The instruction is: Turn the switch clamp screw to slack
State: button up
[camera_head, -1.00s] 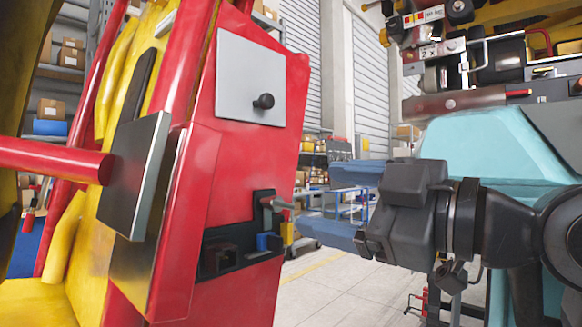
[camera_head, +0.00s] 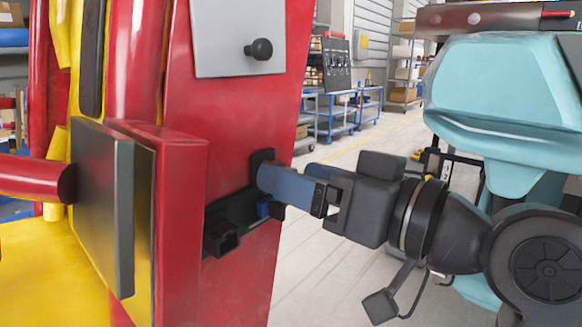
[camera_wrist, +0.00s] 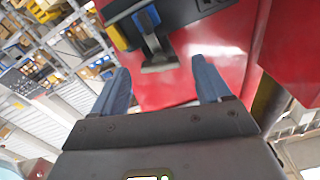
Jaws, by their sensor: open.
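The clamp screw shows in the wrist view as a dark shaft ending in a grey crossbar (camera_wrist: 160,66). It sticks out from a black switch bracket (camera_wrist: 184,12) on a red panel. My gripper (camera_wrist: 161,76) is open, with one blue finger on each side of the crossbar and visible gaps between. I see no contact. In the head view my gripper (camera_head: 268,178) is at the black bracket (camera_head: 238,208), and its fingers hide the screw.
A grey plate with a black knob (camera_head: 259,49) is on the red panel (camera_head: 222,110) above my gripper. A red block with a dark plate (camera_head: 105,205) juts out at left. Behind are open floor (camera_head: 370,165) and a blue cart (camera_head: 338,115).

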jog(key=shift+x, duration=1.05)
